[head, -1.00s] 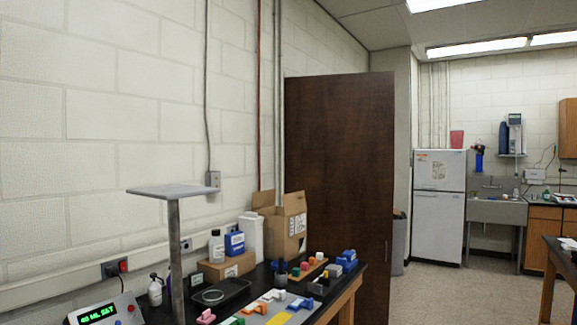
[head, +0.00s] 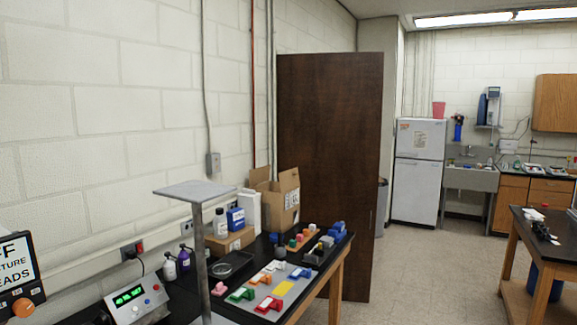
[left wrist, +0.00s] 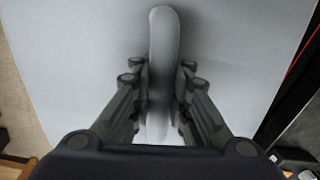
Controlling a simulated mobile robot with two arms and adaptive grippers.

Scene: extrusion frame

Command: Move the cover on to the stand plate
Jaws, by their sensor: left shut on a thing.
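In the left wrist view my left gripper (left wrist: 160,82) is shut on the upright, rounded grey handle (left wrist: 163,28) of a wide, flat, pale grey panel, which appears to be the cover (left wrist: 75,60). The panel fills most of that view, and its underside is hidden. In the head view the stand plate (head: 196,190) is a flat grey square on top of a tall grey post (head: 200,255), left of centre. Its top looks bare. Neither gripper shows in the head view, and the cover is not seen there.
A black bench (head: 262,248) along the wall carries a tray (head: 232,264), coloured blocks, bottles, boxes and a green-lit meter (head: 137,300). A dark wooden door (head: 328,150) stands behind. Another table (head: 545,245) is at right. Open floor (head: 430,280) lies between.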

